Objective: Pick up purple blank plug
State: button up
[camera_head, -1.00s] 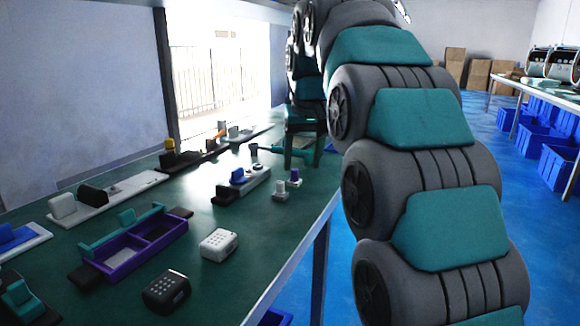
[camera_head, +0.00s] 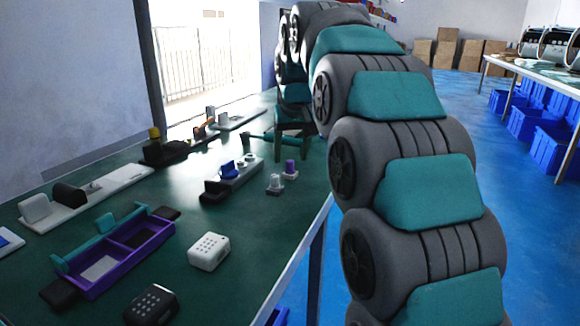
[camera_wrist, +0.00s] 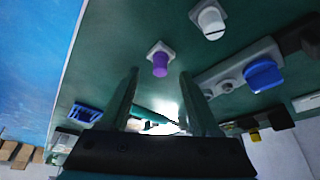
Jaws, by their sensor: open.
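The purple blank plug (camera_head: 290,166) stands upright in a small pale base on the green table, near the right edge. In the wrist view the purple plug (camera_wrist: 160,66) shows beyond and between my fingertips, its pale square base around it. My gripper (camera_wrist: 159,74) is open and empty, its two dark fingers apart on either side of the plug's line of sight. In the head view my gripper (camera_head: 292,154) is above and just behind the plug. I cannot tell the exact gap between fingers and plug.
A white plug (camera_head: 275,183) on its base stands close beside the purple one; it also shows in the wrist view (camera_wrist: 211,22). A strip with a blue part (camera_head: 228,169) lies to the left. A purple tray (camera_head: 118,262) and white block (camera_head: 209,251) are nearer.

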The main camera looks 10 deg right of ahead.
jog(key=shift+x, duration=1.05)
jog(key=shift+c, duration=0.3)
grip_shut()
